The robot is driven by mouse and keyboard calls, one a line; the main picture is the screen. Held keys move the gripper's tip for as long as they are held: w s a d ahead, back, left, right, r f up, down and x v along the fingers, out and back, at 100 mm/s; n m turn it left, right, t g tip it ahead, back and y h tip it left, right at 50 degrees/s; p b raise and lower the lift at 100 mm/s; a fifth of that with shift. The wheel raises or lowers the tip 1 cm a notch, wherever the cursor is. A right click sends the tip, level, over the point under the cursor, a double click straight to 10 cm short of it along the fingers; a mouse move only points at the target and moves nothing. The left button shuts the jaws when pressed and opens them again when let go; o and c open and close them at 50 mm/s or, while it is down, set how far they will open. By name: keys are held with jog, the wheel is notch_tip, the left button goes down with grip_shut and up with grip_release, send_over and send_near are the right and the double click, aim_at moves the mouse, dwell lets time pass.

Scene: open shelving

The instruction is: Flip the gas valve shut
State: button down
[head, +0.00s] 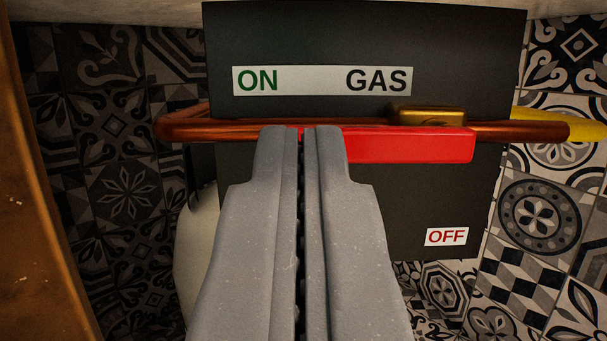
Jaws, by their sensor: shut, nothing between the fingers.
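The gas valve has a red lever (410,146) that lies level, along the copper pipe (225,129). Its brass body (427,116) shows behind the lever's right part. A dark panel (365,210) behind it bears an "ON GAS" label (322,80) at the upper left and an "OFF" label (447,237) at the lower right. My gripper (302,130) is shut and empty. Its fingertips overlap the lever's left end in the picture and hide part of it. I cannot tell whether they touch it.
A yellow pipe (560,124) continues to the right of the panel. A rounded pale object (197,255) stands at the lower left, partly behind my gripper. A brown upright surface (30,190) borders the left edge. Patterned tiles (540,215) lie behind the panel.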

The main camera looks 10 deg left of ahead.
aim_at(378, 142)
jog(key=shift+b+x, duration=0.4)
jog(key=shift+x, duration=1.85)
